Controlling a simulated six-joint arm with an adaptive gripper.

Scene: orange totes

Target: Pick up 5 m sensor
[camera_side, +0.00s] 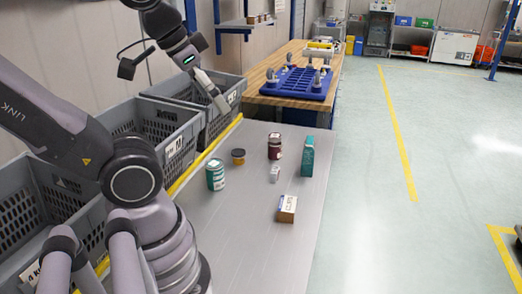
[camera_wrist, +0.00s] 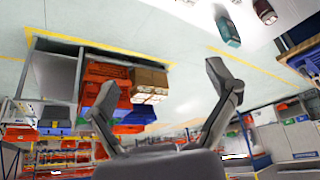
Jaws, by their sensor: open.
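My gripper (camera_side: 218,98) is raised above the grey totes, left of the table, with nothing between its fingers. In the wrist view its two fingers (camera_wrist: 162,82) are spread wide apart. On the grey table stand a small white-grey item (camera_side: 275,174), a brown box with a white label (camera_side: 287,208), a teal box (camera_side: 307,157), a dark red jar (camera_side: 275,147), a teal can (camera_side: 215,175) and a small amber jar (camera_side: 238,157). I cannot read which one is the 5 m sensor. A teal item (camera_wrist: 227,27) and a dark jar (camera_wrist: 265,11) show in the wrist view.
Grey totes (camera_side: 165,118) line the table's left side, along a yellow edge strip. A wooden bench (camera_side: 290,60) with a blue tray (camera_side: 297,84) stands beyond the table. The table's front part is clear. The wrist view shows shelving with red bins (camera_wrist: 100,75) in the distance.

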